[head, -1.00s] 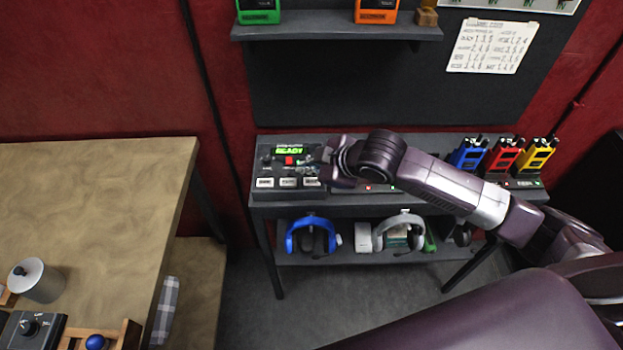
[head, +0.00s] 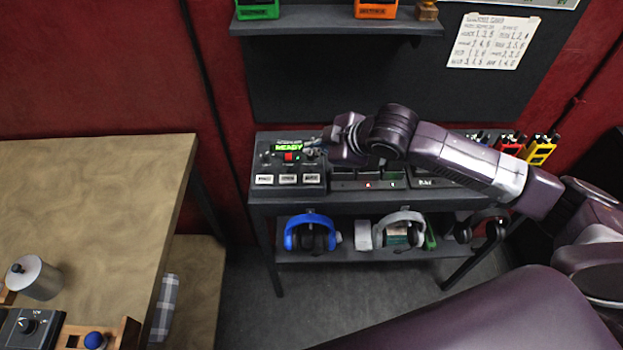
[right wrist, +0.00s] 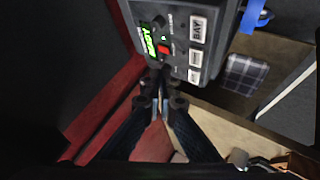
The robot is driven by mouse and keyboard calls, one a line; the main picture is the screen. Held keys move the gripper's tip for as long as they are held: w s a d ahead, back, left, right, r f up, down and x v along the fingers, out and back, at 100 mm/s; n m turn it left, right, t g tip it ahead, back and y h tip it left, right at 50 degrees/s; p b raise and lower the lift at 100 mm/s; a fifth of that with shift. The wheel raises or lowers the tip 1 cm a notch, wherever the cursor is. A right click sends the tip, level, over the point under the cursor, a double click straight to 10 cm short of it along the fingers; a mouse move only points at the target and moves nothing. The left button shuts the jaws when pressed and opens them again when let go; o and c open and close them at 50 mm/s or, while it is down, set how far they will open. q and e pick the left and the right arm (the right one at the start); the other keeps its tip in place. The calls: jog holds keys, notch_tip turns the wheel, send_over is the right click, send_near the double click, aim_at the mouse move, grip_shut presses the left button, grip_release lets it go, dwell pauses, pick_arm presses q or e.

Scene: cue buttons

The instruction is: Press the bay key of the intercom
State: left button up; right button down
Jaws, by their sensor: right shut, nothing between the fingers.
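The intercom (head: 262,163) is a dark box at the left end of the back shelf table, with a green READY display (head: 289,147), a red button (head: 288,157) and three white keys along its front. In the right wrist view the bay key (right wrist: 197,30) reads BAY and is the top one of the row. In the head view it matches the rightmost key (head: 311,178), whose label is too small to read. My right gripper (head: 317,149) is shut and empty, above the back right part of the intercom, behind the key row. My left gripper is not in view.
More dark panels (head: 368,184) stand right of the intercom, under my right arm, with coloured radios (head: 540,149) farther right. Headsets (head: 311,232) sit on the lower shelf. A wooden table (head: 95,215) is at left. The red wall and dark board are behind.

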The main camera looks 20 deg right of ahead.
jog(key=b, duration=0.6)
send_over(313, 180)
notch_tip(313, 180, down, 6)
jog(key=shift+r, duration=0.15)
jog(key=shift+f+b, duration=0.5)
jog(key=shift+f, duration=0.65)
jog(key=shift+f, duration=0.35)
jog(key=shift+f, duration=0.5)
dwell(0.7)
jog(key=shift+r, duration=0.1)
jog(key=shift+r+p, duration=0.75)
jog(key=shift+p, duration=0.5)
